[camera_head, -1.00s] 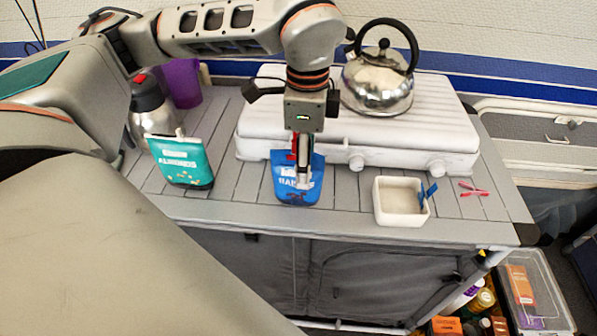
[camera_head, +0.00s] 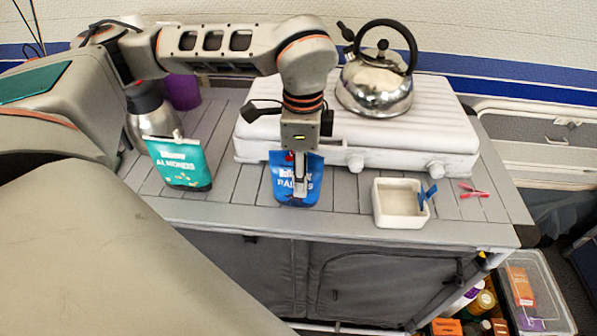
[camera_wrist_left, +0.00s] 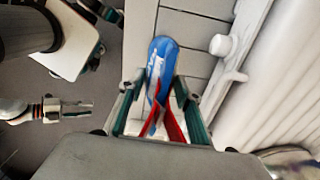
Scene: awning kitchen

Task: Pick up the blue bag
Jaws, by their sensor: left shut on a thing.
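The blue bag (camera_head: 283,183) stands upright on the slatted counter, in front of the white stove. My left gripper (camera_head: 300,186) points down at it and is shut on its upper part, covering the middle of its label. In the left wrist view, the blue bag (camera_wrist_left: 160,58) shows beyond my left fingers (camera_wrist_left: 158,112), with a red piece between them; exactly what it is I cannot tell. My right gripper (camera_wrist_left: 80,108) appears at the left of the left wrist view, away from the bag, too small to judge its fingers.
A teal almonds bag (camera_head: 180,162) stands left of the blue bag, with a metal flask (camera_head: 148,112) behind it. A white square dish (camera_head: 400,218) with a blue clip and a red clip (camera_head: 473,189) are right. A kettle (camera_head: 374,90) sits on the stove (camera_head: 410,145).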

